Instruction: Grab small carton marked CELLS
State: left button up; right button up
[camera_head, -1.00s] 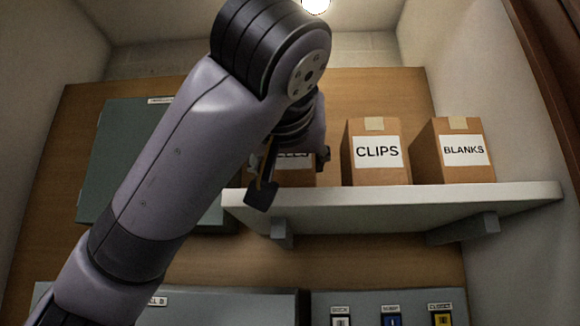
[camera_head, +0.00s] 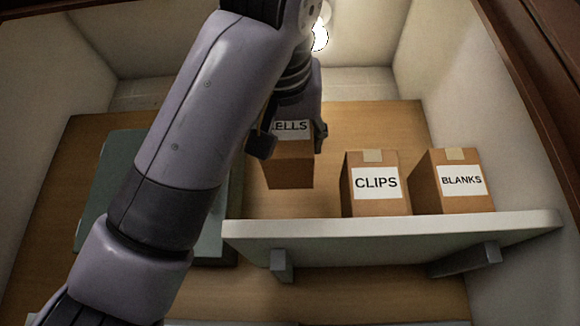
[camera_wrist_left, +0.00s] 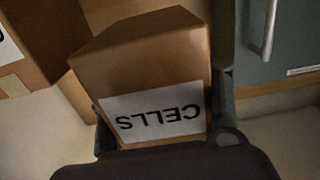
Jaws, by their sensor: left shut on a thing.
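The small brown carton marked CELLS (camera_head: 290,172) is held above the left end of the shelf, clear of its surface. My left gripper (camera_head: 291,137) is shut on it, with a finger on each side. The upper part of the carton is hidden behind the gripper and only "ELLS" of its label reads in the head view. In the left wrist view the carton (camera_wrist_left: 150,62) sits between the fingers, its CELLS label upside down. My right gripper is in neither view.
The white shelf (camera_head: 400,231) carries a carton marked CLIPS (camera_head: 376,200) and one marked BLANKS (camera_head: 455,196). Its left end is bare. A grey-green cabinet (camera_head: 108,185) hangs at the left, partly behind my arm. A lit bulb (camera_head: 320,38) is above.

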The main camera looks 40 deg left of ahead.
pick_arm(q)
jog(key=b+v, duration=0.1)
jog(key=v, duration=0.2)
jog(key=b+v, duration=0.2)
jog(key=v, duration=0.2)
jog(key=f+b+v, duration=0.1)
jog(key=v, duration=0.2)
jog(key=shift+s+d, duration=0.1)
jog(key=shift+d, duration=0.1)
jog(key=b+v, duration=0.1)
jog(key=v, duration=0.6)
jog(key=shift+r, duration=0.4)
